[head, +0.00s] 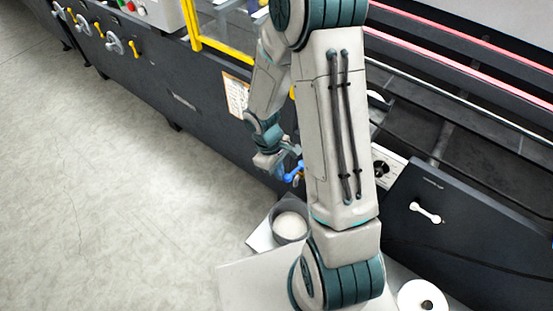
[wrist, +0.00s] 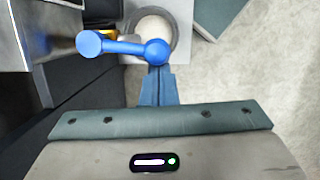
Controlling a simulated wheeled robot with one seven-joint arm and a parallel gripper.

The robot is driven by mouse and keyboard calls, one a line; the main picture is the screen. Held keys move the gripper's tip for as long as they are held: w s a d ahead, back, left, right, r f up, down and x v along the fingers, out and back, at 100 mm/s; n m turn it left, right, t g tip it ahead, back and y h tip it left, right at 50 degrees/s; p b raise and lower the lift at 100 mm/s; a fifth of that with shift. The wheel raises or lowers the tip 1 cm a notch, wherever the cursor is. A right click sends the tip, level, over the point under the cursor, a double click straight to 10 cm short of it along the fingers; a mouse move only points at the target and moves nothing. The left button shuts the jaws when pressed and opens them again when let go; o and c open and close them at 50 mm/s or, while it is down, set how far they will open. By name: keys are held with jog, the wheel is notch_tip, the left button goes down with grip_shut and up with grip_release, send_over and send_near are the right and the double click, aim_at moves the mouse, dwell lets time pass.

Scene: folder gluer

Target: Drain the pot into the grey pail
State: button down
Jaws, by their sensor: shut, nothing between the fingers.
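A blue valve lever (wrist: 120,47) with round ends lies crosswise in the wrist view, with a brass-coloured part behind it. It also shows in the head view (head: 294,174), partly hidden by my arm. My gripper (wrist: 157,70) is shut and empty, its tips at the lever's right-hand knob; I cannot tell whether they touch. In the head view my gripper (head: 281,160) is beside the lever. The grey pail (head: 290,224) stands below, pale inside; it shows behind the lever in the wrist view (wrist: 174,42). The pot cannot be clearly made out.
The dark machine side (head: 200,105) runs along the lever's side. A pale sheet (head: 258,238) lies under the pail. A dark cover with a white handle (head: 425,212) is at the right. Open concrete floor (head: 120,200) lies to the left.

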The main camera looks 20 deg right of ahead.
jog(key=w+a+f+b, duration=0.2)
jog(key=w, duration=0.1)
jog(key=v, duration=1)
jog(key=shift+r, duration=0.25)
jog(key=shift+a, duration=0.1)
jog(key=s+d+r+m+t+y, duration=0.1)
jog(key=s+r+m+t, duration=0.1)
jog(key=s+r+m, duration=0.2)
jog(key=s+d+r+m+t, duration=0.2)
jog(key=s+r+m+t, duration=0.1)
jog(key=s+r, duration=0.7)
notch_tip(320, 180, up, 2)
jog(key=shift+s+d+m+y, duration=0.15)
jog(key=shift+d+m+y, duration=0.25)
jog(key=shift+m, duration=0.2)
jog(key=c, duration=2.1)
grip_release()
jog(key=shift+c, duration=0.2)
